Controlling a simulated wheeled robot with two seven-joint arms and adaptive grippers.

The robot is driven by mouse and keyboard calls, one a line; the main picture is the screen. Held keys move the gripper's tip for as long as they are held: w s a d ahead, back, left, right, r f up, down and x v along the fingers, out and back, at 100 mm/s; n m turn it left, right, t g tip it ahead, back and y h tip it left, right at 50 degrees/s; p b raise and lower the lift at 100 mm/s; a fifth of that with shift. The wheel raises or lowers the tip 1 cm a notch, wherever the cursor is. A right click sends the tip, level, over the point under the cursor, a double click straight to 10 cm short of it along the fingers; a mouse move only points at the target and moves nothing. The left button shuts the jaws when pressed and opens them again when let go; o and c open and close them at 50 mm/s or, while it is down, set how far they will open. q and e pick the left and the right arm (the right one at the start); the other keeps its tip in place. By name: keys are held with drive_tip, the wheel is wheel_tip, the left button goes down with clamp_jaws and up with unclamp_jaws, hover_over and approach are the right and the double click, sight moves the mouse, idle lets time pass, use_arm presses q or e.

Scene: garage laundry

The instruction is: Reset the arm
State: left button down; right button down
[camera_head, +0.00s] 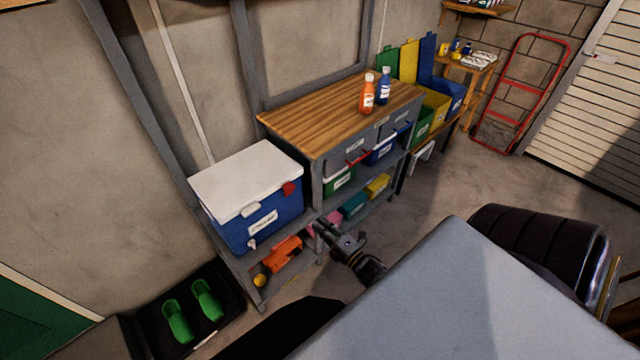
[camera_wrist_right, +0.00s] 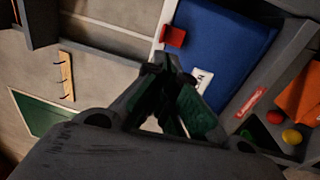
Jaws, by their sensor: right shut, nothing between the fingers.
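My right gripper (camera_head: 322,228) is shut and empty in the head view, in front of the lower shelves of the grey workbench (camera_head: 347,154). In the right wrist view its fingertips (camera_wrist_right: 170,62) meet, with nothing between them. Behind them in that view is the blue cooler (camera_wrist_right: 225,45) with its red latch (camera_wrist_right: 173,37). In the head view the white-lidded blue cooler (camera_head: 262,222) stands left of the gripper. I cannot tell the exact gap between gripper and shelf. My left gripper is not in view.
An orange bottle (camera_head: 367,95) and a blue bottle (camera_head: 384,86) stand on the wooden top (camera_head: 310,115). An orange tool (camera_head: 283,254) lies on the low shelf. Green clogs (camera_head: 177,320) sit on a black tray at lower left. Floor (camera_head: 440,190) right of the bench is clear.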

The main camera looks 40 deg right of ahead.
drive_tip(key=shift+m, duration=0.3)
idle(0.4)
drive_tip(key=s+d+f+m+g+h, duration=0.2)
drive_tip(key=s+f+m+g, duration=0.35)
drive_tip(key=f, duration=0.65)
drive_tip(key=s+d+f+m+g+h, duration=0.1)
drive_tip(key=s+d+f+m+g, duration=0.15)
drive_tip(key=s+f+m, duration=0.75)
drive_tip(key=s+a+f+g, duration=0.3)
drive_tip(key=s+f+g, duration=0.1)
drive_tip(key=s+f, duration=0.5)
drive_tip(key=s+a+f+g, duration=0.3)
drive_tip(key=s+f, duration=0.4)
drive_tip(key=s, duration=0.3)
drive_tip(key=s+a+f+g, duration=0.3)
drive_tip(key=s+f+g, duration=0.1)
drive_tip(key=s+f, duration=0.5)
drive_tip(key=w+a+y, duration=0.1)
drive_tip(key=w, duration=0.5)
drive_tip(key=shift+w+a+r+t, duration=0.3)
drive_tip(key=shift+w+r, duration=0.05)
